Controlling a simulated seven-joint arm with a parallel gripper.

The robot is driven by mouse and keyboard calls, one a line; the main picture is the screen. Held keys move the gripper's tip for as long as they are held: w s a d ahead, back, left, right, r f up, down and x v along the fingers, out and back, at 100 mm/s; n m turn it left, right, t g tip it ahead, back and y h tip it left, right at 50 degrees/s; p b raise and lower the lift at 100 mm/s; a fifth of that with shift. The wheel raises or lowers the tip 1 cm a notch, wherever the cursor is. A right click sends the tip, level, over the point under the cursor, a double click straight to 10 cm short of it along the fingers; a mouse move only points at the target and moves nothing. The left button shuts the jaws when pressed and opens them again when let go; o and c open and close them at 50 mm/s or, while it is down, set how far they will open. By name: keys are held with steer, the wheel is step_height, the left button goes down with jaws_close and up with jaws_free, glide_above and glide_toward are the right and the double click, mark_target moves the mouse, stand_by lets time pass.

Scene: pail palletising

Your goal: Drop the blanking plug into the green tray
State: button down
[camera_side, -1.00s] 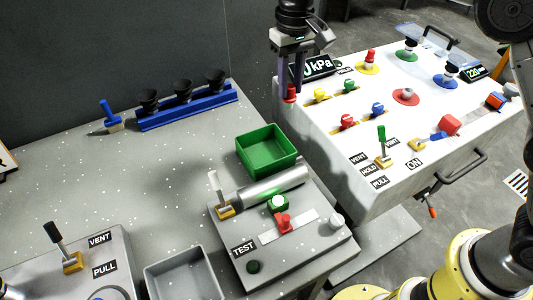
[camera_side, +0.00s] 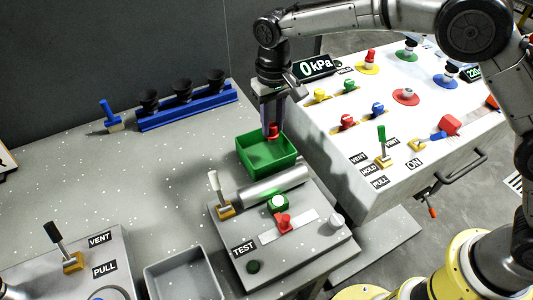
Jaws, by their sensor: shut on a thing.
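The red blanking plug (camera_side: 273,131) is held between the fingertips of my gripper (camera_side: 272,124). My gripper is shut on it and points down. The green tray (camera_side: 255,166) sits on the grey table, behind the metal cylinder. In this view the plug appears over the tray's opening, near its back wall. I cannot tell exactly how high the plug is above the tray floor. My gripper hides part of the tray's back rim.
A white panel (camera_side: 340,190) with knobs and levers stands to the right. A grey test box (camera_side: 310,245) with a lever and metal cylinder (camera_side: 275,187) lies in front. A blue rack (camera_side: 187,108) with black cups is at the back left. A grey tray (camera_side: 182,279) stands in front.

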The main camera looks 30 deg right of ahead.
steer(key=shift+f, duration=1)
steer(key=c, duration=0.6)
jaws_free()
steer(key=shift+r, duration=0.1)
step_height(320, 180, up, 14)
steer(key=shift+f, duration=0.15)
steer(key=shift+d, duration=0.1)
